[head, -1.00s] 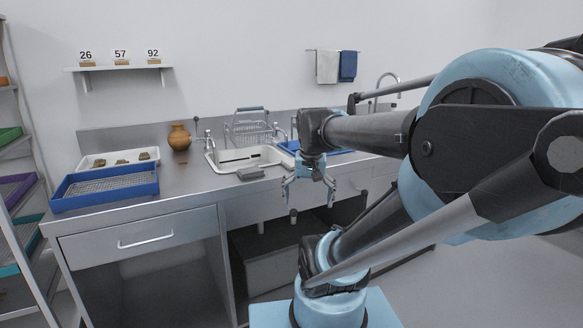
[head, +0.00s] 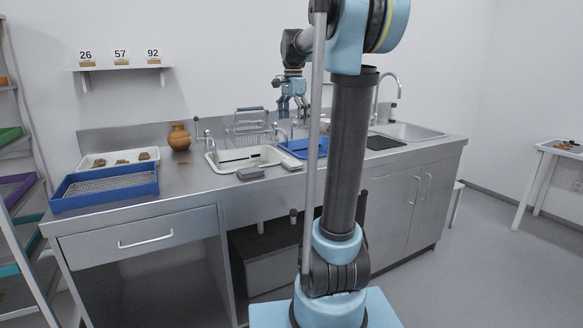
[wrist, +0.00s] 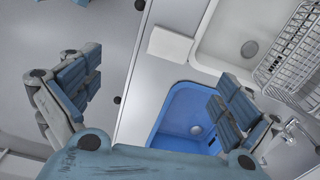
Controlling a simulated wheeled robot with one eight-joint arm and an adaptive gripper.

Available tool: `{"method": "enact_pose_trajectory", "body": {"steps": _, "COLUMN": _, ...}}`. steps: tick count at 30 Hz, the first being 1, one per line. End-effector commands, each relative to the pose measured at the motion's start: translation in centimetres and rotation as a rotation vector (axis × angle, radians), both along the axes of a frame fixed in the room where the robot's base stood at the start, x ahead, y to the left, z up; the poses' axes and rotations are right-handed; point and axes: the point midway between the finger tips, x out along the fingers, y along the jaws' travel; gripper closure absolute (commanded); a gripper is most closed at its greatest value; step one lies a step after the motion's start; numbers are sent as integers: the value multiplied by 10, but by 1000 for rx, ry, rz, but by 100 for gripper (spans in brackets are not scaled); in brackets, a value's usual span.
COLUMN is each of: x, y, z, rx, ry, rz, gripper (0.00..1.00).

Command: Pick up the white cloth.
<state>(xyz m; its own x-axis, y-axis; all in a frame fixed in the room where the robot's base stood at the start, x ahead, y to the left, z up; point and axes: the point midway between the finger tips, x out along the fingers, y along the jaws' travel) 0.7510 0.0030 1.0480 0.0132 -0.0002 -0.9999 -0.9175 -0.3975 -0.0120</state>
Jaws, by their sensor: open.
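The white cloth is not visible now; my raised arm covers the part of the back wall where it hung in the earlier head frame, on a rail beside a blue cloth. My gripper (head: 291,104) is in front of the back wall, above the counter and behind the dish rack's right side in the picture. In the wrist view my gripper (wrist: 152,90) has its fingers wide apart, with nothing between them but the counter and basins well below. It is open and empty.
Below are a white basin (head: 213,162), a blue basin (wrist: 165,120), a wire dish rack (head: 247,130) and a grey block (head: 250,174). A brown jar (head: 179,137) and a blue tray (head: 62,202) stand left. A tap (head: 378,95) rises at right.

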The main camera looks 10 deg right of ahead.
Motion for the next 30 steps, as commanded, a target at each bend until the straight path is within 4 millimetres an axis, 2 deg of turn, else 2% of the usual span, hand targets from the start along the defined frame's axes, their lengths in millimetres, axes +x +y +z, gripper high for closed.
{"method": "enact_pose_trajectory", "body": {"steps": 1, "x": 10, "y": 0, "z": 4, "rx": 1, "ry": 4, "rz": -27, "gripper": 2}}
{"method": "enact_pose_trajectory", "body": {"steps": 4, "x": 22, "y": 0, "z": 8, "rx": 1, "ry": 11, "rz": -70, "gripper": 2}}
{"method": "enact_pose_trajectory", "body": {"steps": 8, "x": 28, "y": 0, "z": 8, "rx": 1, "ry": 14, "rz": -94, "gripper": 2}}
{"method": "enact_pose_trajectory", "body": {"steps": 11, "x": 29, "y": 0, "z": -1, "rx": 0, "ry": 15, "rz": -97, "gripper": 2}}
{"method": "enact_pose_trajectory", "body": {"steps": 24, "x": 29, "y": 0, "z": -75, "rx": 1, "ry": 14, "rz": -95, "gripper": 2}}
{"method": "enact_pose_trajectory", "body": {"steps": 30, "x": 28, "y": 0, "z": -102, "rx": 1, "ry": 14, "rz": -94, "gripper": 2}}
